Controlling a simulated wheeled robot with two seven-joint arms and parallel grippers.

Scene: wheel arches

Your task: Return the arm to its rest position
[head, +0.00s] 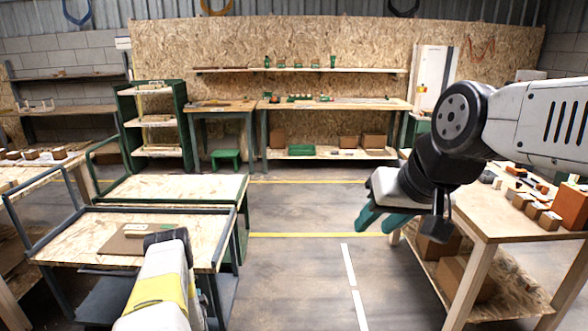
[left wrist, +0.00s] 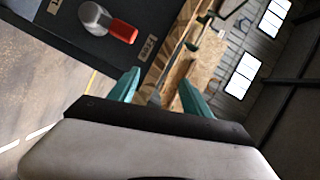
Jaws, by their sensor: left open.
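My right arm comes in from the right in the head view, and its gripper (head: 376,226) hangs over the aisle, left of the right-hand wooden table. Its teal fingers point down and stand apart, with nothing seen between them. My left arm (head: 165,285) rises from the bottom edge in front of the left cart; its gripper cannot be made out in the head view. In the left wrist view my left gripper (left wrist: 158,90) is open, with a teal finger on each side and nothing held.
A wooden table (head: 500,222) with small boxes stands at right. A cart (head: 75,243) with a brown board stands at left, a green-framed cart (head: 180,188) behind it. The middle floor is clear. The left wrist view shows a dark panel (left wrist: 75,60) with a red-handled metal part (left wrist: 108,24).

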